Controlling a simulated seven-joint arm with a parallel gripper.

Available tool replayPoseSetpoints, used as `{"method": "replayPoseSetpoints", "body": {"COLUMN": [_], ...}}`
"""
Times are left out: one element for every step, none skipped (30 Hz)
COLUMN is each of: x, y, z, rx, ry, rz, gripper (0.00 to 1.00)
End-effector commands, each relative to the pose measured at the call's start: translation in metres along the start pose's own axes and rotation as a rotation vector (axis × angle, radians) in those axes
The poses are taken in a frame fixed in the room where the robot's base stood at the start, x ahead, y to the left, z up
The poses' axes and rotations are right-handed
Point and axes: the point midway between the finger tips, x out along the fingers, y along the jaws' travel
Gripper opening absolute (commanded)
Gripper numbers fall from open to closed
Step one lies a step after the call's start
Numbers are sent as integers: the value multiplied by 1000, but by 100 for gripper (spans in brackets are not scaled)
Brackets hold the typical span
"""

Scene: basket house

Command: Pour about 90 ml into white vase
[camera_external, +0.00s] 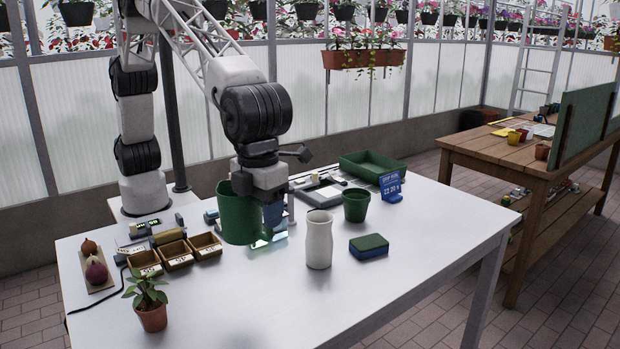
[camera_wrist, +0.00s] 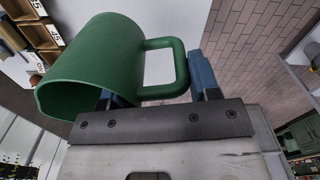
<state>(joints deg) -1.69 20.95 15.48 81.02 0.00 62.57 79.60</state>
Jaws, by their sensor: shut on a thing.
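The white vase (camera_external: 319,242) stands upright on the white table, right of my gripper in the external view. My gripper (camera_external: 271,213) is shut on the handle of a green jug (camera_external: 238,218), which also shows in the wrist view (camera_wrist: 100,62). The handle (camera_wrist: 181,68) sits at the blue fingers of my gripper (camera_wrist: 165,88). The jug looks about upright, left of the vase and apart from it. The liquid inside the jug is hidden, and so is the inside of the vase. I cannot tell exactly how high the jug is above the table.
A dark green pot (camera_external: 355,206) and a green-topped blue sponge (camera_external: 369,246) stand right of the vase. A blue display sign (camera_external: 391,187) and green tray (camera_external: 372,166) are behind. Small wooden boxes (camera_external: 177,256) and a potted plant (camera_external: 151,305) are left. The front right tabletop is clear.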

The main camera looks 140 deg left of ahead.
Motion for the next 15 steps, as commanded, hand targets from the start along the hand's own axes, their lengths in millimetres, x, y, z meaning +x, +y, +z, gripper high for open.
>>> {"method": "replayPoseSetpoints", "body": {"x": [-8,-12,-16,-19,-22,-27,-30,-31,-30,-30,-30,-30,-30,-30,-30], "y": [0,0,0,0,0,0,0,0,-2,-2,-3,-4,-5,-6,-7], "z": [0,0,0,0,0,0,0,2,7,10,13,17,20,24,29], "rx": [0,0,0,0,0,0,0,-4,-19,-29,-38,-49,-59,-71,-86], "ry": [1,1,0,0,0,1,1,0,0,0,0,1,1,1,1], "rz": [-3,-3,-2,-2,-2,-3,-3,-2,0,0,0,-1,-1,-1,-1], "gripper": [16,16,16,16,16,16,16,16,16,16,16,16,16,16,16]}}
